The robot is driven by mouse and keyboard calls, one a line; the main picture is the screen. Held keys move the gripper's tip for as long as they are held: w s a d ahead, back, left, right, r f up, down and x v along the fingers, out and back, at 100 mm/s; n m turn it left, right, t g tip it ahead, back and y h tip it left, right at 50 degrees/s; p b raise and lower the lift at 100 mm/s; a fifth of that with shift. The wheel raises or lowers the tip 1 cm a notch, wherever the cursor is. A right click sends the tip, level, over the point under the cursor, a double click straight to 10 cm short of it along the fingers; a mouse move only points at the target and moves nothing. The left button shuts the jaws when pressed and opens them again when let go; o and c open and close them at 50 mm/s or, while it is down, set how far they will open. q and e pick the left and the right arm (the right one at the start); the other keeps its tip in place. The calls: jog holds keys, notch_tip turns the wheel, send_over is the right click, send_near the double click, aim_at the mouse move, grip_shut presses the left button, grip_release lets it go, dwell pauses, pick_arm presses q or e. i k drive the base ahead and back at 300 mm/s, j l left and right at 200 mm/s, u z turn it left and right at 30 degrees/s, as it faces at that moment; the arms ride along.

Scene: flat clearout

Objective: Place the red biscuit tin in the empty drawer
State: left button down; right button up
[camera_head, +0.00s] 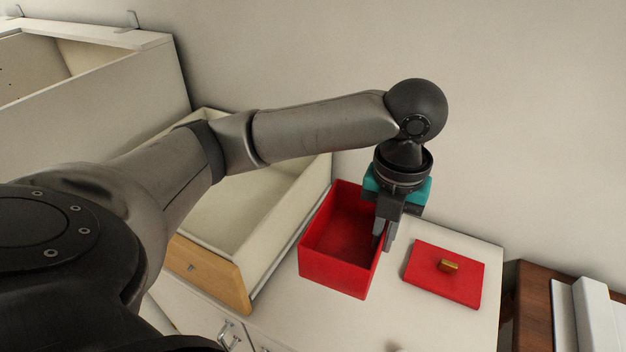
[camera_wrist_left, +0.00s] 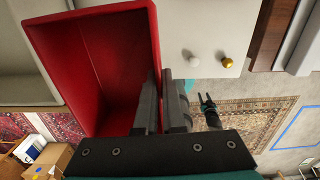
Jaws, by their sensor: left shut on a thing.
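The red biscuit tin (camera_head: 340,270) is an open, lidless box, upright and empty inside, at the cabinet top right of the drawer. I cannot tell whether it touches the top. My left gripper (camera_head: 384,238) is shut on its right wall, one finger inside and one outside. The wrist view shows the tin (camera_wrist_left: 85,60) and the left fingers (camera_wrist_left: 162,98) at its wall. The pulled-out drawer (camera_head: 238,285) has a wooden front and a bare pale inside, partly hidden by my left arm. My right gripper (camera_wrist_left: 208,104) shows small in the wrist view, open and apart from the tin.
A red lid (camera_head: 430,280) with a gold knob lies flat right of the tin on the white cabinet top (camera_head: 425,325). A brown wooden unit (camera_head: 532,295) with white objects stands at the far right. Another open white box-like compartment (camera_head: 85,75) stands higher at upper left.

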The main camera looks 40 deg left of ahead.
aim_at(210, 206)
jog(key=j+z, duration=0.1)
jog(key=j, duration=0.35)
jog(key=k+j+z, duration=0.1)
jog(key=j, duration=0.3)
jog(key=k+j+z, duration=0.1)
jog(key=j, duration=0.3)
jog(key=k+j+z, duration=0.1)
jog(key=j, duration=0.35)
jog(key=k+j+z, duration=0.1)
jog(key=j, duration=0.3)
jog(key=k+j+z, duration=0.1)
jog(key=j, duration=0.25)
jog(key=k, duration=0.1)
